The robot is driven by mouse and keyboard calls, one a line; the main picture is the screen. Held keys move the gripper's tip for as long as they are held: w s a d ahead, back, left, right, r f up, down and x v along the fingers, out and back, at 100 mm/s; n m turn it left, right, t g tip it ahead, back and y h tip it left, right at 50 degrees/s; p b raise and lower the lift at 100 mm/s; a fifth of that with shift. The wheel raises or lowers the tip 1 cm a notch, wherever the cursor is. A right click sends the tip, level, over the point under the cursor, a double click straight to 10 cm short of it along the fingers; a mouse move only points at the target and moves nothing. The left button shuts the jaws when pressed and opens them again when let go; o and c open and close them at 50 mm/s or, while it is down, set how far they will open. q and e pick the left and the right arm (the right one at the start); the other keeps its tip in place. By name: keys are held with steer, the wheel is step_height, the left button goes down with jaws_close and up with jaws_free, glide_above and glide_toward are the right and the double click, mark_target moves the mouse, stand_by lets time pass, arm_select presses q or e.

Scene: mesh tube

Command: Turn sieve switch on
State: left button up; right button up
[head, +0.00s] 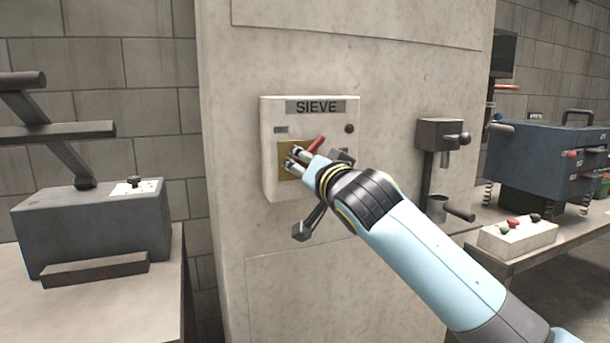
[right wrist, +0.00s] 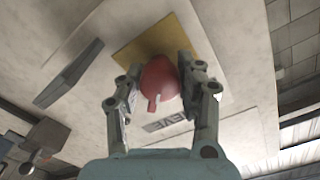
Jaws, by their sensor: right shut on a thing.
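The white sieve switch box (head: 270,150) with the sign SIEVE (head: 316,106) is fixed to a pale pillar. Its red switch handle (head: 317,144) sits on a yellow plate (head: 284,172) and slants up to the right; my arm hides part of it. My right gripper (head: 293,158) is at the front of the plate. In the right wrist view the red switch handle (right wrist: 160,78) is between the two fingers of my right gripper (right wrist: 164,84), which are shut on it. My left gripper is not in view.
A grey device (head: 95,228) stands on a table at left. At right are a wall-mounted crank unit (head: 440,134), a blue machine (head: 545,155) and a button box (head: 517,236).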

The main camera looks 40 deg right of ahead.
steer(key=m+b, duration=0.1)
steer(key=m, duration=0.3)
steer(key=shift+m+b, duration=0.3)
steer(key=shift+b, duration=0.05)
steer(key=m+b, duration=0.1)
steer(key=m, duration=0.3)
steer(key=shift+m, duration=0.4)
steer(key=o, duration=1.2)
steer(key=shift+s, duration=0.2)
steer(key=v, duration=1.1)
steer(key=shift+s+a, duration=0.2)
steer(key=shift+s, duration=0.1)
